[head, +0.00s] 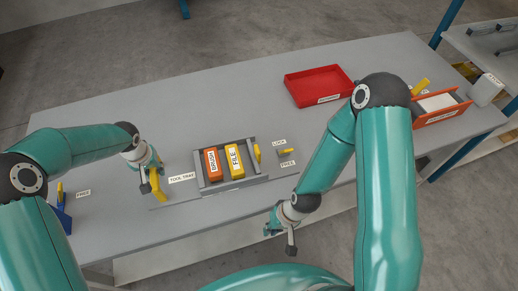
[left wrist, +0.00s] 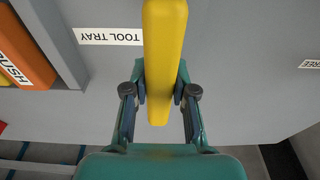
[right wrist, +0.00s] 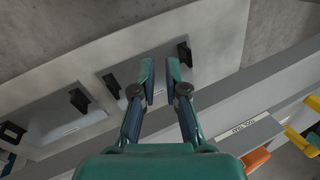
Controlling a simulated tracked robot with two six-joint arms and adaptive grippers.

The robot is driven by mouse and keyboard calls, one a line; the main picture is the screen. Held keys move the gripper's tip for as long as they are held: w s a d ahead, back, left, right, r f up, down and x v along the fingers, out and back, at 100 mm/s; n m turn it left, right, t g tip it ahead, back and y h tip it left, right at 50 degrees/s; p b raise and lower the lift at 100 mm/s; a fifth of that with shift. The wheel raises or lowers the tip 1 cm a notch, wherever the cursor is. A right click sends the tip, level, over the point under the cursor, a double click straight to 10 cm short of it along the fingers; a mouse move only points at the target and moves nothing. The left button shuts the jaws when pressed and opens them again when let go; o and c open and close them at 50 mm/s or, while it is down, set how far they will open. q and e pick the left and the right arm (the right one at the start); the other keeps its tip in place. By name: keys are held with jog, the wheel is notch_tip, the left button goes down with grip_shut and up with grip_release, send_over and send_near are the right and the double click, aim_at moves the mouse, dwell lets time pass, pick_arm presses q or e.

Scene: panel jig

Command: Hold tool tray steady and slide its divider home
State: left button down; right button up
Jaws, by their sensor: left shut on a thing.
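The grey tool tray (head: 232,186) stands on the bench in the head view, holding an orange brush block (head: 213,164) and a yellow file block (head: 235,162). A small yellow piece (head: 258,153) stands at its right side. I cannot tell which part is the divider. My left gripper (head: 154,180) is left of the tray, shut on an upright yellow bar (left wrist: 160,60) beside the TOOL TRAY label (left wrist: 108,37). What the bar joins is hidden. My right gripper (right wrist: 160,80) is open and empty, in front of the bench edge, right of and nearer than the tray.
LOCK (head: 279,142) and FREE (head: 288,164) labels flank a small lever right of the tray. A red bin (head: 318,88) lies behind. An orange-sided holder (head: 440,117) is at the right, a blue holder (head: 62,215) at far left. Bench between is clear.

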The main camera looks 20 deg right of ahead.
jog(key=shift+m, duration=0.9)
jog(key=w+d+r, duration=0.1)
jog(key=w, duration=0.1)
jog(key=w+d+r, duration=0.3)
jog(key=w+r, duration=0.1)
jog(key=shift+w+d+r, duration=0.25)
jog(key=shift+w, duration=0.05)
grip_shut()
jog(key=w+d+r+m, duration=0.1)
jog(key=w+d+m, duration=0.1)
jog(key=w, duration=0.1)
jog(key=w+d+r+m, duration=0.1)
jog(key=w, duration=0.1)
jog(key=shift+d+r+g+y, duration=0.25)
jog(key=shift+r+g+y, duration=0.05)
jog(key=shift+y, duration=0.1)
jog(key=w+d+r+m+y, duration=0.4)
jog(key=w+d+r+m, duration=0.4)
jog(key=w+d+m, duration=0.25)
send_near(255, 155)
jog(key=shift+m, duration=0.45)
jog(key=f, duration=0.1)
jog(key=d+f, duration=0.1)
jog(key=f, duration=0.1)
jog(key=shift+s+d+f, duration=0.25)
jog(key=shift+s+f, duration=0.05)
jog(key=shift+f, duration=0.1)
jog(key=a, duration=0.3)
jog(key=shift+w+a, duration=0.1)
jog(key=shift+a, duration=0.4)
